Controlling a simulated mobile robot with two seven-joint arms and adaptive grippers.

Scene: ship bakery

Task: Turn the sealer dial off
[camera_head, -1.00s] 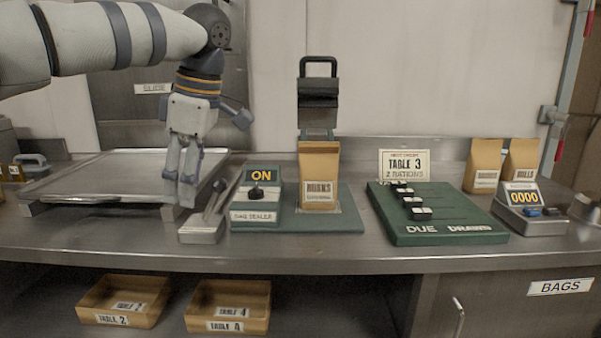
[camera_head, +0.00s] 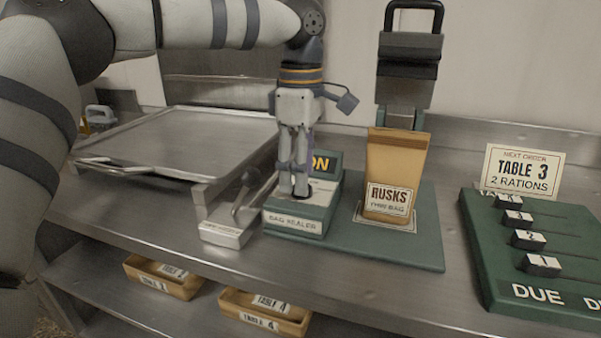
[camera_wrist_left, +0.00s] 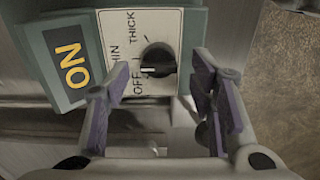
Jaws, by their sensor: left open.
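The bag sealer (camera_head: 294,221) is a green box with a white front label and a yellow ON sign (camera_head: 321,163). In the left wrist view its black dial (camera_wrist_left: 158,60) sits on a white plate marked THICK, THIN and OFF. A white mark on the knob's left side faces the THIN and OFF lettering; I cannot tell exactly which. The sign (camera_wrist_left: 71,63) reads ON there. My left gripper (camera_head: 292,192) is open, pointing down over the sealer and hiding the dial in the head view. In the wrist view its purple-padded fingers (camera_wrist_left: 155,95) are on either side of the dial, not closed on it.
A tan RUSKS bag (camera_head: 395,165) stands on the sealer's green base under a dark press head (camera_head: 409,70). A small metal holder with a dark-knobbed lever (camera_head: 225,231) is just left. A steel tray (camera_head: 180,140) lies further left; a green DUE board (camera_head: 510,270) is right.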

